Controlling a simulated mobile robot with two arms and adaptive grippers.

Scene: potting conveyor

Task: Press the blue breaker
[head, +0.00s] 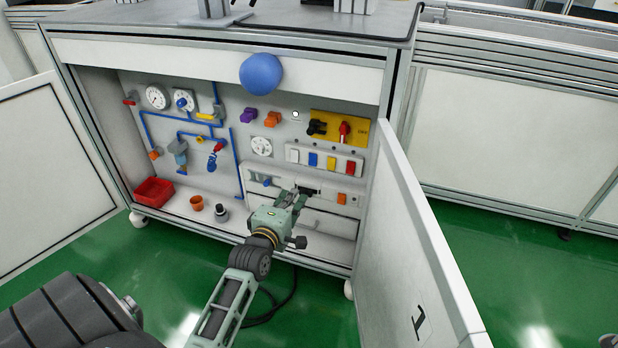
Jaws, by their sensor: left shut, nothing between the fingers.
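The blue breaker (312,160) is a small blue switch in a white breaker row (342,172) on the back panel of the open cabinet. A white switch is to its left, and a yellow and a red one are to its right. My left gripper (300,193) is shut and empty, in front of the panel. In the picture its fingertips are below the breaker row, near a dark slot in a lower white unit. I cannot tell whether they touch that unit. My right gripper is not in view.
The open right door (412,240) stands close to the right of my arm. A blue ball (261,73) is at the cabinet's upper edge. A red bin (153,191) and an orange cup (197,203) stand on the cabinet floor. Blue pipes and gauges fill the left panel.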

